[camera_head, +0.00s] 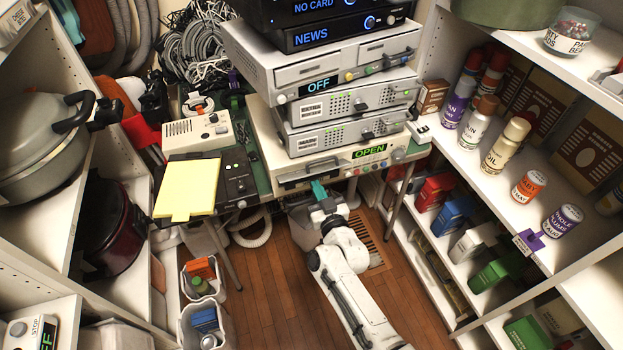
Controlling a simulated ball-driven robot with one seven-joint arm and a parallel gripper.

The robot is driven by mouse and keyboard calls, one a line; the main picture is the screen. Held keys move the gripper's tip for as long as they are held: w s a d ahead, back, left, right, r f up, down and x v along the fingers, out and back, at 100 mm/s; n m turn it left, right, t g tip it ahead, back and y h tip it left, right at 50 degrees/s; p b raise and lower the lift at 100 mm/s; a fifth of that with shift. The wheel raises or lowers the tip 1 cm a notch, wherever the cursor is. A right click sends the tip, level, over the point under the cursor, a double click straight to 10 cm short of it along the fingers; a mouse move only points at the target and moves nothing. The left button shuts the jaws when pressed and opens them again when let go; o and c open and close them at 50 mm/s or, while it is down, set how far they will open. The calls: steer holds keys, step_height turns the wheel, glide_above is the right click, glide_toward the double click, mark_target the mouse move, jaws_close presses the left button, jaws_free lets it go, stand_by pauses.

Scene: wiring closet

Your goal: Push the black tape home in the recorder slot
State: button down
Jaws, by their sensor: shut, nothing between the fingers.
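The recorder (262,148) is the wide cream unit at the bottom of the stack on the table, with a green "OPEN" display at the right of its front. A dark slot (296,173) runs along the left half of that front. A dark shape shows at the slot, but I cannot clearly tell the black tape from the slot's shadow. My gripper (319,188), with teal fingers, is shut and empty just in front of the slot, below and left of the display. I cannot tell whether the fingertips touch anything. My arm reaches up from the lower right.
Several other units stand on the recorder, one showing "OFF" (318,84). A black box with a yellow pad (188,188) lies to the left. Shelves with cans and jars (499,143) line the right, and shelves with pots (45,130) the left.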

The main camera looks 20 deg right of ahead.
steer(key=s+p, duration=0.3)
steer(key=s, duration=0.3)
stand_by(0.3)
